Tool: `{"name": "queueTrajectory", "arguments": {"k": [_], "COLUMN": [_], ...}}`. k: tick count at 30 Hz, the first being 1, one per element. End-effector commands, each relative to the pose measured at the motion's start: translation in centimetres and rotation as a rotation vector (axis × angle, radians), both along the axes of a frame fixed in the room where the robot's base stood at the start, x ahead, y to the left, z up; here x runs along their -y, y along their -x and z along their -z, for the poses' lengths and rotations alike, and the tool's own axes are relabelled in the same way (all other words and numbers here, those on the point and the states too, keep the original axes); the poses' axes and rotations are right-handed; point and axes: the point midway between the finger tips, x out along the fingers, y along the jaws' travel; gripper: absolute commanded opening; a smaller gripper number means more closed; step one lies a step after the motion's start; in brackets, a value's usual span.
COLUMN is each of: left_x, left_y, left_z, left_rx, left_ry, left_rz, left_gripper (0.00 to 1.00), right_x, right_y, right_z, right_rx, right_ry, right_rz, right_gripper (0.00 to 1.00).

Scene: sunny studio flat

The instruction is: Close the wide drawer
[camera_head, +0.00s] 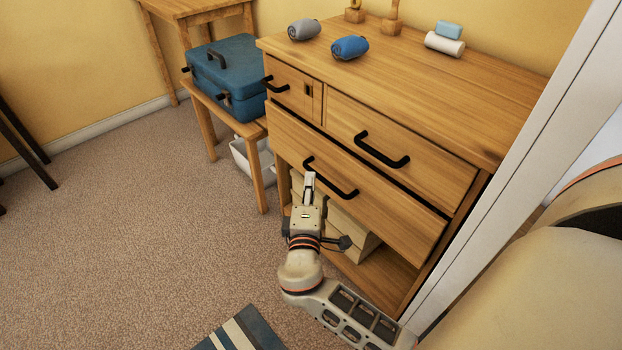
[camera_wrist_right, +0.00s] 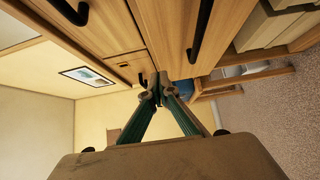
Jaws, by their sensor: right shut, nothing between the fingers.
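The wide drawer (camera_head: 378,205) is the full-width wooden drawer below the two upper drawers of the dresser. Its front stands a little forward, with a dark gap along its top edge. It has a black bar handle (camera_head: 340,188), which also shows in the right wrist view (camera_wrist_right: 201,30). My right gripper (camera_head: 310,176) is shut and empty, in front of the drawer by the handle's left end. In the right wrist view its fingertips (camera_wrist_right: 160,88) meet close to the wood; I cannot tell whether they touch it. My left gripper is not in view.
The dresser top (camera_head: 440,80) holds a grey roll (camera_head: 304,30), a blue roll (camera_head: 350,48) and stacked small items. A blue case (camera_head: 228,80) sits on a low table at left. A white door frame (camera_head: 520,165) stands close at right.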

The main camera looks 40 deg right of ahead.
Motion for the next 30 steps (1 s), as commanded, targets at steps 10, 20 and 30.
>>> {"name": "queueTrajectory", "arguments": {"k": [10,20,30], "left_x": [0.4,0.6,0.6], "left_y": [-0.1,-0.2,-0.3], "left_z": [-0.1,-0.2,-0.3], "left_rx": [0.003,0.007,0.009], "left_ry": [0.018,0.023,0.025], "left_rz": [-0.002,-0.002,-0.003], "left_gripper": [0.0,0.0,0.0], "right_x": [4.5,8.3,8.7], "right_y": [-5.3,-5.7,-5.7], "right_z": [0.2,0.1,0.1], "right_rx": [-0.002,-0.002,-0.001], "right_ry": [0.004,0.001,0.0], "right_rz": [-0.001,-0.001,-0.001], "right_gripper": [0.0,0.0,0.0]}}
